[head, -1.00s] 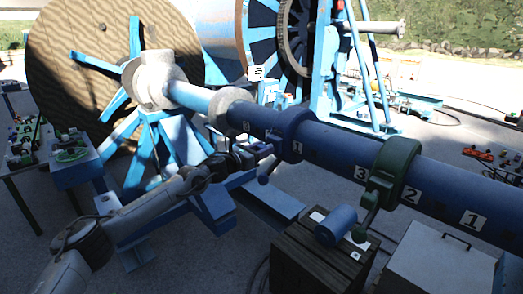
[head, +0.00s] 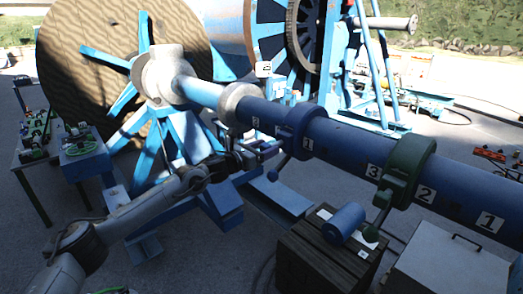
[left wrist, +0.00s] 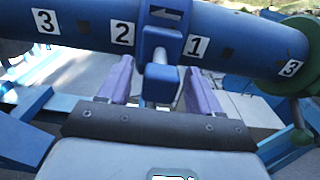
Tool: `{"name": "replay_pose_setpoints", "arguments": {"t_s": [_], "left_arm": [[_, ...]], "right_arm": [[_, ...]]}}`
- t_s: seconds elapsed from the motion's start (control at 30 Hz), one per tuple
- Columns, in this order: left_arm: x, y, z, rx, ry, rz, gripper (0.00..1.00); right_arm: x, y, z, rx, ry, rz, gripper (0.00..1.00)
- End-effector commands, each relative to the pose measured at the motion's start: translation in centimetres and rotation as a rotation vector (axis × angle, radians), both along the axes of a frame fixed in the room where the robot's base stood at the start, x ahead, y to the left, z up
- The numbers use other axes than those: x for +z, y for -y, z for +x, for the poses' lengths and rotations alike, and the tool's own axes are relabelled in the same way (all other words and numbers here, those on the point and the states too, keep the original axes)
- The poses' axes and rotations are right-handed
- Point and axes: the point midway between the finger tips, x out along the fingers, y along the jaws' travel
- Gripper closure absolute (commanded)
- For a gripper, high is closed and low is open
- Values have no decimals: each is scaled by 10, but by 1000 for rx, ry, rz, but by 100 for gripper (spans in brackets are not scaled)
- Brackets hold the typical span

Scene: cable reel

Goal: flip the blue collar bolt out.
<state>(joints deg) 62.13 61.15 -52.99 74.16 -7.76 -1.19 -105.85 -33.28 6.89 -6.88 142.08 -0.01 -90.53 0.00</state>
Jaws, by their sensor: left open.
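The blue collar (head: 303,128) sits around the blue shaft (head: 338,146), and its blue bolt (head: 279,168) hangs down from it at a slant. In the left wrist view the collar (left wrist: 160,33) is at the top middle and the bolt (left wrist: 160,82) points toward the camera. My left gripper (head: 264,150) is open just left of the collar. In the left wrist view its two purple fingers (left wrist: 158,72) stand on either side of the bolt, with gaps visible on both sides. My right gripper is not in view.
A green collar (head: 408,172) with its own bolt is farther right on the shaft. A wooden crate (head: 318,262) with a blue cylinder (head: 344,223) on it and a grey box (head: 445,266) stand below. A big cable reel (head: 75,60) is at the left, with blue stand beams under the shaft.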

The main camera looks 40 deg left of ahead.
Motion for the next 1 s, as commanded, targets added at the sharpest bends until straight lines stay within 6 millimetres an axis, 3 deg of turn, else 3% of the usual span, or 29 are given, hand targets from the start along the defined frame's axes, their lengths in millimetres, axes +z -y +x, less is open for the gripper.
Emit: {"name": "replay_pose_setpoints", "arguments": {"t_s": [0.27,0.7,1.0], "left_arm": [[-4,-4,-20,1,-1,2,36],[-3,-15,-88,2,-1,3,36],[-1,-17,-106,1,0,1,36]], "right_arm": [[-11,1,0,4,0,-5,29],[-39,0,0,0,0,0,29],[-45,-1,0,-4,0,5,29]]}}
